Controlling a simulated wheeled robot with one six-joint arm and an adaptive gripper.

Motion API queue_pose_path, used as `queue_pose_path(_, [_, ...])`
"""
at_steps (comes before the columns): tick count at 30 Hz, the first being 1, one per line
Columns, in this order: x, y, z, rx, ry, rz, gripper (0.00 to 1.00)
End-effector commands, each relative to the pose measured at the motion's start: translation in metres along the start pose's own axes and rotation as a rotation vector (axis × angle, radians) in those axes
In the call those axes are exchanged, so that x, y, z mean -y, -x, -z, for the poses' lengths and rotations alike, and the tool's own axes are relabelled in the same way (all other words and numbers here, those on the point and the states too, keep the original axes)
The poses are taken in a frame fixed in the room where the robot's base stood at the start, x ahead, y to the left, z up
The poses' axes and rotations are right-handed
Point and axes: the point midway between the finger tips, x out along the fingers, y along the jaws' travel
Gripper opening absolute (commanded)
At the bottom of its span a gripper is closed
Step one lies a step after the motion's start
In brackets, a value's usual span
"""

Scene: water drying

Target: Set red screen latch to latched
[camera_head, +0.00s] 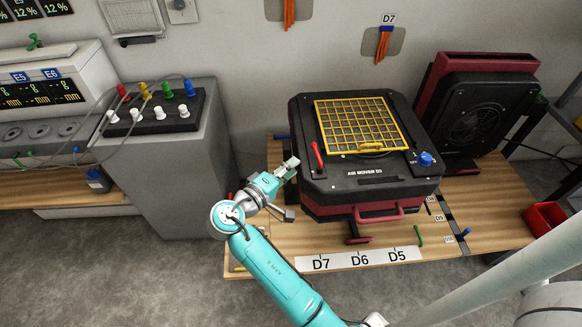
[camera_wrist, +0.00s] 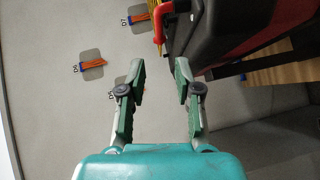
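The red screen latch (camera_head: 317,157) is a small lever on the top of the black air mover (camera_head: 365,186), beside the left edge of the yellow screen (camera_head: 355,124). In the head view it slants across the top, apart from the screen's frame. In the wrist view the red latch (camera_wrist: 158,27) shows at the top centre, beyond my fingertips, next to the black housing (camera_wrist: 208,32). My gripper (camera_head: 287,190) is at the left side of the air mover, apart from the latch. Its two fingers (camera_wrist: 161,74) are spread with nothing between them.
A red front handle (camera_head: 378,214) and a blue knob (camera_head: 425,159) are on the air mover. A second fan unit (camera_head: 473,110) stands at the right. A grey cabinet (camera_head: 165,165) with coloured plugs stands at the left. The wooden bench (camera_head: 280,238) has some free room in front.

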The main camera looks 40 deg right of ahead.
Motion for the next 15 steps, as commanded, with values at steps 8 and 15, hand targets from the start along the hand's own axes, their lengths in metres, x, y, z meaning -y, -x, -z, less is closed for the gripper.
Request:
queue_pose_path(8, [-0.036,0.024,0.001,-0.074,-0.169,0.179,0.0])
queue_pose_path(15, [-0.056,0.039,0.001,-0.135,-0.257,0.292,0.0])
